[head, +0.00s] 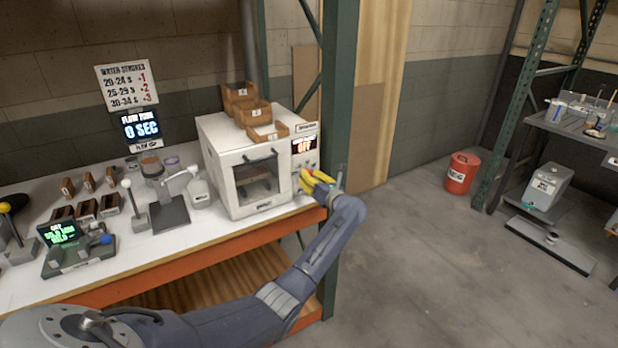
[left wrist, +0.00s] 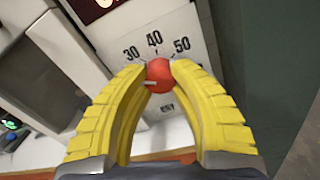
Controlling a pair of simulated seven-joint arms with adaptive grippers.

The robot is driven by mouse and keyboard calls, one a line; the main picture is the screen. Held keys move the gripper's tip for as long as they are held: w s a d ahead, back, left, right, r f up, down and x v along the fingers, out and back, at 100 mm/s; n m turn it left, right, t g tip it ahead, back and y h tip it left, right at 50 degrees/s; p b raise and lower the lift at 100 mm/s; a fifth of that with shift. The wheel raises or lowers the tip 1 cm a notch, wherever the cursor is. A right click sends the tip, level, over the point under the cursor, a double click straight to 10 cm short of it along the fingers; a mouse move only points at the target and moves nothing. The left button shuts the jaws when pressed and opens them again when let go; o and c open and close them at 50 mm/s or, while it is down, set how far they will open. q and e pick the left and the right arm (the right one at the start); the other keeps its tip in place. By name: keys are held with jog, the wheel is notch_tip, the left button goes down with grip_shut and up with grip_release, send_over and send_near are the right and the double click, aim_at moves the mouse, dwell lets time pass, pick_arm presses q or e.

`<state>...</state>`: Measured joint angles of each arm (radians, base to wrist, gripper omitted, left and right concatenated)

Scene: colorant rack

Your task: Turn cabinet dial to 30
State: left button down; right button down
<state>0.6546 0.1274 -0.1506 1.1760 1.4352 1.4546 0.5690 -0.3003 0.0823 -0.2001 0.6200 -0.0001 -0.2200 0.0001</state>
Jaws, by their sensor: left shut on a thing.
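The white cabinet (head: 220,150) with a dark window stands at the right end of the bench. A screen (head: 305,144) at the top of its right-hand panel seems to read OFF. The red round dial (left wrist: 158,72) sits on this panel under the printed numbers 30, 40 and 50 (left wrist: 181,45). A short pale mark on the dial points left, below the 30. My left gripper (head: 310,178) is at the panel, and its yellow fingers (left wrist: 158,76) are shut on the dial from both sides. In the head view the gripper hides the dial. My right gripper is not in view.
Wooden bins (head: 252,113) sit on top of the cabinet. A green rack post (head: 340,80) stands close to the right of my left gripper. A stand with a dark base (head: 170,214) and a white bottle (head: 198,190) are left of the cabinet.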

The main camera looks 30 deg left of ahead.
pick_arm(q)
jog(key=m, duration=0.6)
jog(key=shift+w+r, duration=0.15)
jog(key=shift+r, duration=0.25)
jog(key=shift+d+m, duration=0.1)
jog(key=shift+m, duration=0.2)
jog(key=c, duration=1.3)
grip_release()
jog(key=shift+w+d+f, duration=0.1)
jog(key=o, duration=0.3)
jog(key=shift+f, duration=0.15)
jog(key=shift+s, duration=0.2)
jog(key=v, duration=1.1)
jog(key=shift+s+d, duration=0.25)
jog(key=shift+d, duration=0.05)
jog(key=shift+o, duration=0.2)
jog(key=shift+f, duration=0.1)
